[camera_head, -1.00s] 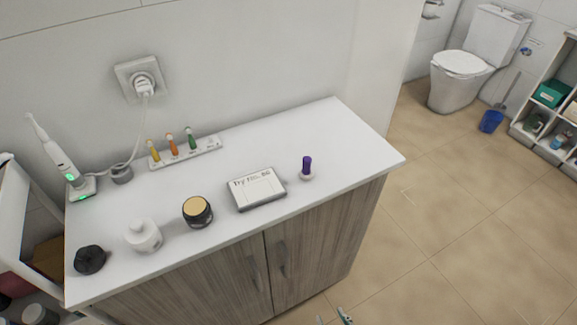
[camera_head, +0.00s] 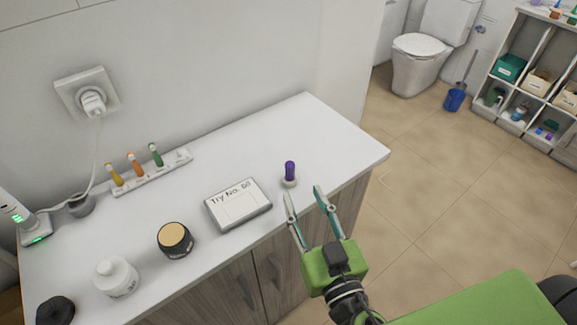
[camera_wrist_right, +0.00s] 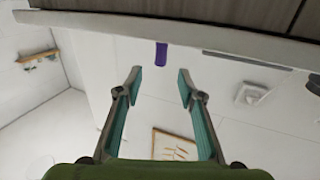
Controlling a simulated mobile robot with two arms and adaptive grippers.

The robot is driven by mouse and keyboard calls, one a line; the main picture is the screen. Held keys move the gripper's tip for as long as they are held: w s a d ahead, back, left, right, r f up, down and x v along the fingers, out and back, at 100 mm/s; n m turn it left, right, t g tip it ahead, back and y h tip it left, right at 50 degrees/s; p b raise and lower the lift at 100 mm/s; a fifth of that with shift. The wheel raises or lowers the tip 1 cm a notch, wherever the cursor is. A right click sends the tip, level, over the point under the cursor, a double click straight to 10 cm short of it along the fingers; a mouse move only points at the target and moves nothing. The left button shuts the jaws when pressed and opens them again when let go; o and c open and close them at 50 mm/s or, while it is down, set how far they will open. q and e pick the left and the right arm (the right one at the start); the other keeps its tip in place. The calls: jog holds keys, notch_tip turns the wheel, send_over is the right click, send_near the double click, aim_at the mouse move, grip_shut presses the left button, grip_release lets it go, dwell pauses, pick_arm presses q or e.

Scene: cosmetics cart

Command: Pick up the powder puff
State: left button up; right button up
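The powder puff (camera_head: 290,174) appears to be the small piece with an upright purple handle and a round pale base, standing on the white counter top near its front edge. My right gripper (camera_head: 303,193) is open and empty, its two teal fingers pointing at the puff from the front right. In the wrist view the purple handle (camera_wrist_right: 161,53) shows beyond and roughly between the open fingertips (camera_wrist_right: 159,72); the pale base is not clear there. The fingers do not appear to hold anything. My left gripper is not in view.
Left of the puff lie a framed sign (camera_head: 238,205), a black jar with a tan top (camera_head: 175,240), a white jar (camera_head: 116,277) and a black lid-like piece (camera_head: 55,311). Behind is a rack of coloured tubes (camera_head: 153,173). The counter (camera_head: 325,140) right of the puff is clear.

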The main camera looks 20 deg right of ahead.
aim_at(291, 170)
jog(key=w+p, duration=0.2)
jog(key=w, duration=0.3)
jog(key=shift+w+r+p, duration=0.25)
jog(key=shift+p, duration=0.15)
jog(key=w+p, duration=0.2)
jog(key=w, duration=0.1)
jog(key=shift+w+a+r, duration=0.1)
jog(key=shift+w, duration=0.15)
jog(key=shift+w+f+p, duration=0.2)
jog(key=shift+w+p, duration=0.1)
jog(key=shift+w, duration=0.2)
grip_shut()
